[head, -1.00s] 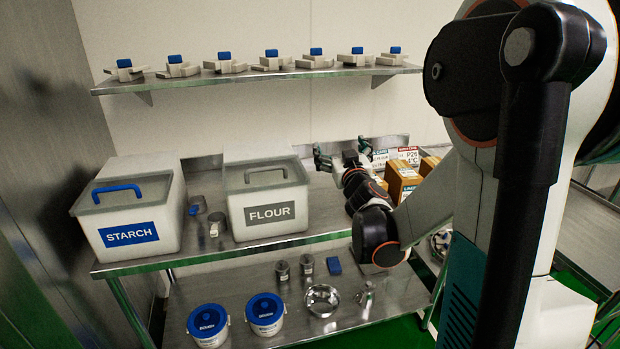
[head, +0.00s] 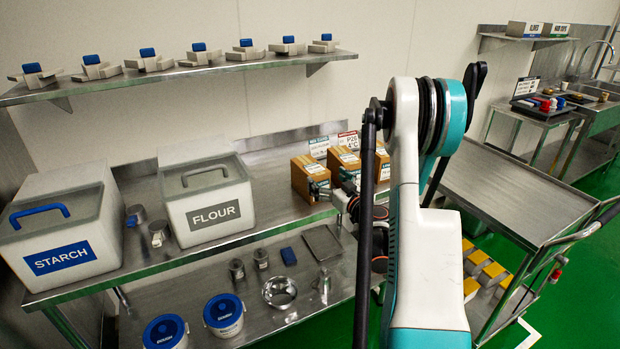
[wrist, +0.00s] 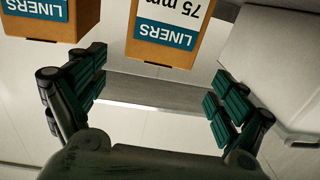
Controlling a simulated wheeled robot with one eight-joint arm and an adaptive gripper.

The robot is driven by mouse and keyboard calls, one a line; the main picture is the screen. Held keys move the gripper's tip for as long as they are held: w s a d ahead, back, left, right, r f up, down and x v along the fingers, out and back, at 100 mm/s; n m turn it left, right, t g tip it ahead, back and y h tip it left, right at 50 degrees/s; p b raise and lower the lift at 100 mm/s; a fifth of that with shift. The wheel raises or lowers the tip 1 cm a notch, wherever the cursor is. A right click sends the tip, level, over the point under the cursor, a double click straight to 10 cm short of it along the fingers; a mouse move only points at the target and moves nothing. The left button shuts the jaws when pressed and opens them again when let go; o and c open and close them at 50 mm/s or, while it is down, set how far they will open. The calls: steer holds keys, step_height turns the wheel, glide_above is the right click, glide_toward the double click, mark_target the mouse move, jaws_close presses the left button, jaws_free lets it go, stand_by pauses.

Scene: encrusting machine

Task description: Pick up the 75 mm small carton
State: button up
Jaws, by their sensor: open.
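The 75 mm small carton (wrist: 172,30) is a brown box with a teal LINERS label, upside down at the top middle of the wrist view. It appears to be the leftmost brown carton (head: 310,178) on the steel table in the head view, right of the flour bin. My gripper (wrist: 155,98) is open and empty, its green-padded fingers spread wide apart. The carton shows beyond the fingers, between their lines, and is not held.
Another LINERS carton (wrist: 38,18) stands beside it in the wrist view. The flour bin (head: 208,200) and starch bin (head: 60,225) stand left on the table. A shelf (head: 190,68) with several white parts hangs above.

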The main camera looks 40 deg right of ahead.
mark_target(312, 167)
steer(key=w, duration=0.4)
steer(key=shift+w+d+f+b, duration=0.1)
steer(key=shift+w+d+b, duration=0.15)
steer(key=shift+d+b, duration=0.15)
steer(key=w, duration=0.1)
steer(key=w+b, duration=0.1)
steer(key=w, duration=0.1)
steer(key=w+d+f+b, duration=0.1)
steer(key=shift+w, duration=0.3)
steer(key=shift+w+d+r, duration=0.1)
steer(key=shift+w, duration=0.15)
steer(key=c, duration=1.7)
steer(key=shift+r, duration=0.1)
